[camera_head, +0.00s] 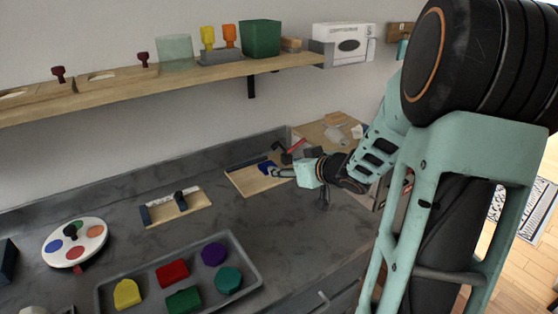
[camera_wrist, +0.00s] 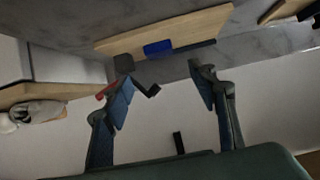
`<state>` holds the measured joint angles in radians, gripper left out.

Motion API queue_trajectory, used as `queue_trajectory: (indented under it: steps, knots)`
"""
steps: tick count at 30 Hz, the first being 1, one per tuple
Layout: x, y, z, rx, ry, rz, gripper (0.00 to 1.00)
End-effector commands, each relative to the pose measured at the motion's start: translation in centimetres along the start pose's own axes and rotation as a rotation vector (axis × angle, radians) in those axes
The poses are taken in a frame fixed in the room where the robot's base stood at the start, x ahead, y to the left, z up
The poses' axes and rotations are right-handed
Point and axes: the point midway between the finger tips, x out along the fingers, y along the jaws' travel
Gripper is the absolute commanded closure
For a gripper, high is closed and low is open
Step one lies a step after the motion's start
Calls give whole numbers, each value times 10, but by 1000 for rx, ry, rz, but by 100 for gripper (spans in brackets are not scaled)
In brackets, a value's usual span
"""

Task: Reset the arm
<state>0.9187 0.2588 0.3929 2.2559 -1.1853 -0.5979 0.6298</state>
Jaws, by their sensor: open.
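My gripper (camera_head: 283,173) is at the end of my mint-green arm, low over the right part of the grey counter. It points left, close to a wooden board (camera_head: 243,184). In the wrist view my gripper (camera_wrist: 162,82) has its two dark fingers spread wide, with nothing held between them. The wooden board (camera_wrist: 190,27) also shows beyond the fingertips, with a blue block (camera_wrist: 158,48) on it. A red and black item (camera_head: 286,157) sits right behind my gripper and is partly hidden. Whether the fingers touch anything cannot be told.
A grey tray (camera_head: 258,266) holds several coloured blocks at the front. A round white palette (camera_head: 56,255) and a small wooden board (camera_head: 160,211) lie to the left. A wooden shelf (camera_head: 120,98) with bins runs along the wall above. The counter's middle (camera_head: 225,215) is bare.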

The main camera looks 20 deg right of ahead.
Motion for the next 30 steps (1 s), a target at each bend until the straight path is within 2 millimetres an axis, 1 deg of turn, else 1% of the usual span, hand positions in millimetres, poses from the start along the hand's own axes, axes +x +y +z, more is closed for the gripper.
queue_trajectory:
  steps: [1, 6, 20, 22, 23, 26, 29, 30]
  knots:
    - [-8, 0, -2, 0, 0, 1, 47]
    - [-17, 0, 0, 0, 0, -1, 47]
    - [-17, 0, 0, 0, 0, 0, 47]
    - [-18, 4, -2, 4, 1, 11, 47]
    - [-18, 8, -4, 7, 1, 22, 47]
    - [-25, 36, -18, 34, 7, 96, 47]
    - [-42, 81, -42, 88, 22, 222, 47]
    - [-51, 102, -53, 118, 32, 281, 47]
